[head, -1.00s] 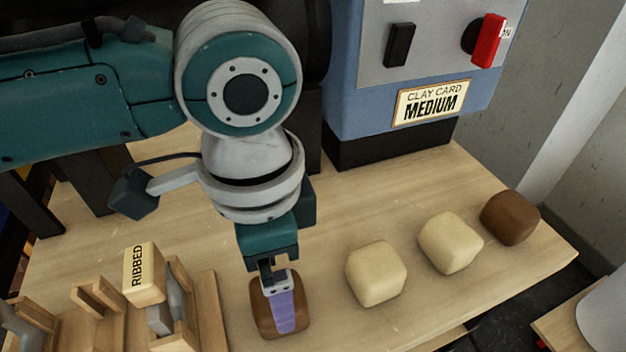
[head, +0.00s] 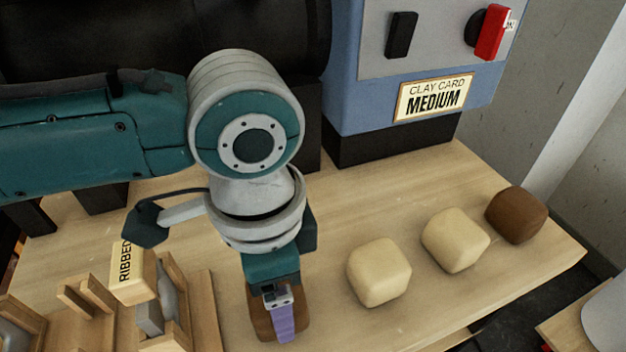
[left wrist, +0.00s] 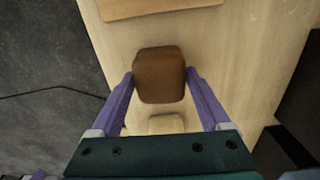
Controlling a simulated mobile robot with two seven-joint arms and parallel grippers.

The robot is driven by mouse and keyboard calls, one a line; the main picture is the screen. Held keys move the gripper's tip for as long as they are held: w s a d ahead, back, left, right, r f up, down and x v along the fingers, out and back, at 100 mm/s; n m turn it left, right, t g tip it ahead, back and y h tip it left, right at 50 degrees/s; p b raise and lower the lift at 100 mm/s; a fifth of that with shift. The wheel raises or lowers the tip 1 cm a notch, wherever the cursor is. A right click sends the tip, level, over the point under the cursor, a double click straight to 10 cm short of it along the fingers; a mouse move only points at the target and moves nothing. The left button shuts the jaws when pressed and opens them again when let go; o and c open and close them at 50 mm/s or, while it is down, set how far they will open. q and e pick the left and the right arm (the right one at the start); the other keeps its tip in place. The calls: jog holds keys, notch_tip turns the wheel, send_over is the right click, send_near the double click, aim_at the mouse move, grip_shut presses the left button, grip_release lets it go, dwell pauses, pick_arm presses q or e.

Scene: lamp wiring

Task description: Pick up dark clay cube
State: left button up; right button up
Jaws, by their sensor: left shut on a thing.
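A dark brown clay cube (head: 262,324) is at the near edge of the wooden bench, partly hidden by my left gripper (head: 284,322). In the left wrist view the dark clay cube (left wrist: 159,75) sits between the two purple fingers of my left gripper (left wrist: 160,78), which is shut on it. I cannot tell whether the cube is clear of the bench top. A second dark brown cube (head: 516,215) lies at the right end of the bench.
Two pale clay cubes (head: 379,272) (head: 455,240) stand in the row between the dark ones. A wooden rack with a RIBBED label (head: 127,270) is at left. A blue machine labelled CLAY CARD MEDIUM (head: 435,97) stands behind. Bench between is clear.

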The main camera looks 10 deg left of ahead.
pick_arm(q)
grip_shut()
jog(key=shift+r, duration=0.1)
